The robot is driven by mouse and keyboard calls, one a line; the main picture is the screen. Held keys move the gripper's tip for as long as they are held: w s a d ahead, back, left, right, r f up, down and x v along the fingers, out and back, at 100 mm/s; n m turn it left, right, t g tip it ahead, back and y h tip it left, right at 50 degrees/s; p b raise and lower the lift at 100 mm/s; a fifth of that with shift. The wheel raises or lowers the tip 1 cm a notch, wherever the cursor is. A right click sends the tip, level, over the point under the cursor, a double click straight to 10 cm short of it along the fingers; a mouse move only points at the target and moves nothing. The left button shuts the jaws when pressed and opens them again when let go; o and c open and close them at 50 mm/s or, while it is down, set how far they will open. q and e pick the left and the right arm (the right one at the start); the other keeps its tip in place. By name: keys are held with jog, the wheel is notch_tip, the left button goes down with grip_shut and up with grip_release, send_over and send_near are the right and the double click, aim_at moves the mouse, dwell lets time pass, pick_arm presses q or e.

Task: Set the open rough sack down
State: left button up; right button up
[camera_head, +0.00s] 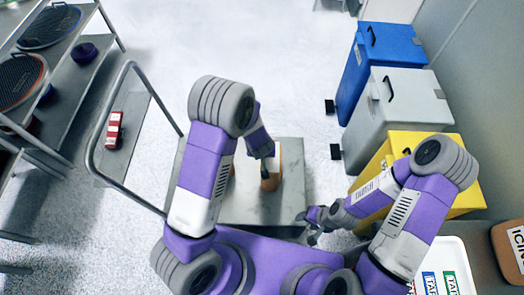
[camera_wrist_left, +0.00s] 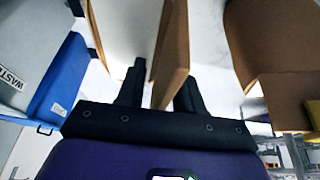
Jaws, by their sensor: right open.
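A small orange-brown object (camera_head: 270,181), seemingly the sack, is at the grey table (camera_head: 240,208) in the head view, partly hidden by my left gripper (camera_head: 266,156). In the left wrist view, a brown-edged panel with a pale face (camera_wrist_left: 171,60) stands between the two dark fingers of my left gripper (camera_wrist_left: 159,88). I cannot tell whether the fingers press on it. Whether the sack rests on the table is unclear. My right gripper (camera_head: 314,224) is open and empty beside the table's right edge.
Blue (camera_head: 386,48), grey (camera_head: 398,105) and yellow (camera_head: 402,144) bins line the right wall. A shelf (camera_head: 75,98) with round sieves stands left. A cart with a tubular handle (camera_head: 97,135) is near the table.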

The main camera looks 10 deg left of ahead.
pick_arm(q)
jog(key=p+v, duration=0.6)
jog(key=v, duration=0.6)
jog(key=shift+r+p, duration=0.15)
jog(key=shift+p, duration=0.15)
pick_arm(e)
notch_tip(320, 180, up, 6)
jog(key=shift+r, duration=0.25)
